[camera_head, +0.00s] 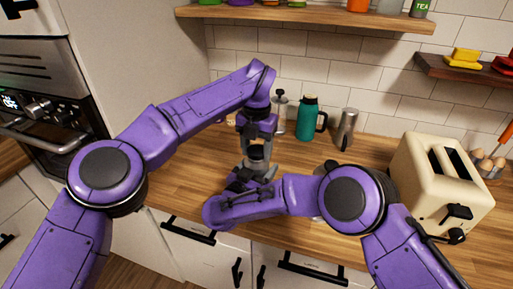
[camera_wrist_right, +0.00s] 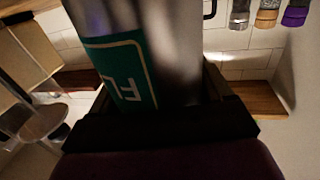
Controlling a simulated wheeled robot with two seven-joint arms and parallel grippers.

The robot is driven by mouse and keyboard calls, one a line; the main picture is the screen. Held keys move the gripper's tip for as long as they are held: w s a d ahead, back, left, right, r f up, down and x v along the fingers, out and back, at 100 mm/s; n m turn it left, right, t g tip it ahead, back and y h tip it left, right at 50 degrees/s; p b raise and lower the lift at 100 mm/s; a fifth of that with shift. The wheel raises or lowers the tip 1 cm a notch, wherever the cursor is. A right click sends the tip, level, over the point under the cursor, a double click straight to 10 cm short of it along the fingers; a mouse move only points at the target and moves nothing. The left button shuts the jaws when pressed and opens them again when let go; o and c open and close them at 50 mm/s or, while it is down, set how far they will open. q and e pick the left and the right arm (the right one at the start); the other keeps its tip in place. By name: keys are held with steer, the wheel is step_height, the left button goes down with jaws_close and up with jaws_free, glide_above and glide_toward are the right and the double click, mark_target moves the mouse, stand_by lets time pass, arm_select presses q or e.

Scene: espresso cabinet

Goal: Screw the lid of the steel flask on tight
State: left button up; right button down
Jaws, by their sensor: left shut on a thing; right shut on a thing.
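The steel flask (camera_head: 257,166) stands upright near the counter's front, partly hidden by my grippers. In the right wrist view its steel body (camera_wrist_right: 172,50) with a green label (camera_wrist_right: 122,72) fills the middle, between the dark jaws. My right gripper (camera_head: 252,178) is shut on the flask's body from the side. My left gripper (camera_head: 257,143) points down from above and is shut around the flask's top, at the dark lid (camera_head: 257,153). The lid is mostly hidden by the fingers, so I cannot tell how tightly it is seated.
A teal jug (camera_head: 306,119), a steel shaker (camera_head: 347,129) and another steel container (camera_head: 279,114) stand behind, near the tiled wall. A cream toaster (camera_head: 428,182) is at the right. A wooden shelf (camera_head: 310,18) hangs above. Bare counter (camera_head: 372,150) shows between the shaker and toaster.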

stand_by(0.3)
arm_select(q)
steer(key=o, duration=1.2)
steer(key=shift+c, duration=0.2)
